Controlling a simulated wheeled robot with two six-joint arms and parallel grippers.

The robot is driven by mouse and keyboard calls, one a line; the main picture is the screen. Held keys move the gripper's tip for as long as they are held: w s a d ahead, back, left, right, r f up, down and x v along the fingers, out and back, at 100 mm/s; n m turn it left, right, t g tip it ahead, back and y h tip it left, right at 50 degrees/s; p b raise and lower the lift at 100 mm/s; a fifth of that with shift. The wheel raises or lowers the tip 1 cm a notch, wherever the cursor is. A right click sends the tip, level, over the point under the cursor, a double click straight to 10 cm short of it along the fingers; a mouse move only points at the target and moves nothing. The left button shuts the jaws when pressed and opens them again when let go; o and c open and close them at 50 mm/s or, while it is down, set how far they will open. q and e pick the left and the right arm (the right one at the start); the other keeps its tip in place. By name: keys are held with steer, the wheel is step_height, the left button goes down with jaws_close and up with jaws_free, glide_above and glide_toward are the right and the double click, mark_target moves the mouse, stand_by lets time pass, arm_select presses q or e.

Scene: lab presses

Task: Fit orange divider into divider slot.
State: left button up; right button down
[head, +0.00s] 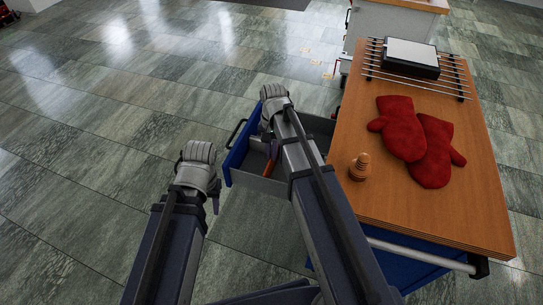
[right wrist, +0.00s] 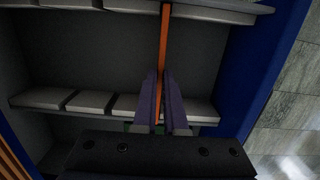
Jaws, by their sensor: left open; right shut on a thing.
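The orange divider (right wrist: 165,38) is a thin upright strip in the right wrist view, seen edge-on between the dark purple fingers of my right gripper (right wrist: 165,105). A bit of the divider (head: 271,167) shows in the head view, inside the open drawer (head: 262,185). My right gripper is shut on the divider. Notched ledges with gaps, the divider slots (right wrist: 111,104), line the two facing drawer walls. My left gripper (head: 214,200) is open, left of the drawer.
The blue-fronted drawer sticks out from a cart with a wooden top (head: 455,205). Red mitts (head: 402,130), an orange-brown ringed object (head: 360,167) and a press-like device on a rack (head: 410,57) are on top. Open tiled floor lies to the left.

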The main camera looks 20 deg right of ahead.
steer(key=shift+f, duration=0.15)
steer(key=c, duration=1)
jaws_free()
step_height(320, 180, up, 12)
steer(key=w+r+p, duration=0.1)
steer(key=p, duration=1.1)
steer(key=s+a+n, duration=0.3)
steer(key=s, duration=0.2)
steer(key=s+a+n+h, duration=0.1)
steer(key=s+a+n, duration=0.3)
steer(key=s, duration=0.1)
steer(key=s+a+n, duration=0.3)
steer(key=s, duration=0.2)
steer(key=shift+s+a+f+n+t+h, duration=0.3)
steer(key=shift+t+h, duration=0.1)
